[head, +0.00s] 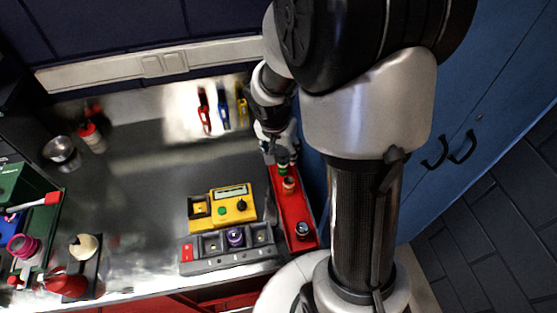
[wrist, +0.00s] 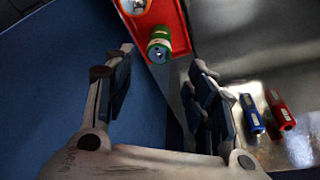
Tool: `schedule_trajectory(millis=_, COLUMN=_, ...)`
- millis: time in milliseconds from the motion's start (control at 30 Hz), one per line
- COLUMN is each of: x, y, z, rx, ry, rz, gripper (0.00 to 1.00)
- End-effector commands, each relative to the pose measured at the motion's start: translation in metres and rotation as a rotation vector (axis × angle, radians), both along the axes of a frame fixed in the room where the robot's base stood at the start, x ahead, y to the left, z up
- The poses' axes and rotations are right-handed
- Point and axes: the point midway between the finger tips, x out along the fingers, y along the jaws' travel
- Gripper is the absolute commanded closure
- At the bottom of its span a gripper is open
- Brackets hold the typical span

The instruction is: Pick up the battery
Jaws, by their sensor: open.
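Several batteries are in view. A green battery (wrist: 159,46) stands at the near end of the red tray (wrist: 184,40) in the wrist view; in the head view it is a small green patch (head: 284,169) partly hidden by my gripper. A copper-topped battery (head: 289,185) and a dark-topped battery (head: 302,230) stand farther along that tray. A purple battery (head: 235,236) sits in the grey charger (head: 195,264). My gripper (wrist: 163,62) is open and empty, its fingers on either side of the view of the green battery. I cannot tell how far off it is.
A yellow tester (head: 236,191) stands left of the red tray. Red, blue and yellow tools (head: 223,109) lie at the back of the bench. A metal cup (head: 62,152) and bottle stand far left. Blue cabinets border the right. The bench middle is clear.

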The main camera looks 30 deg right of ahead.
Motion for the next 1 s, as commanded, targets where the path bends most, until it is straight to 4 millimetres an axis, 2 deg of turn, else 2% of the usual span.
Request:
schedule_trajectory(millis=267, x=0.001, y=-0.003, z=-0.017, rx=0.0, ry=0.001, rz=0.0, gripper=0.49)
schedule_trajectory(millis=567, x=0.003, y=-0.01, z=-0.059, rx=0.0, ry=0.002, rz=0.001, gripper=0.49)
schedule_trajectory(millis=800, x=0.005, y=-0.01, z=-0.06, rx=0.0, ry=-0.001, rz=0.0, gripper=0.49)
schedule_trajectory(millis=1000, x=0.005, y=-0.01, z=-0.06, rx=0.0, ry=-0.001, rz=0.0, gripper=0.62)
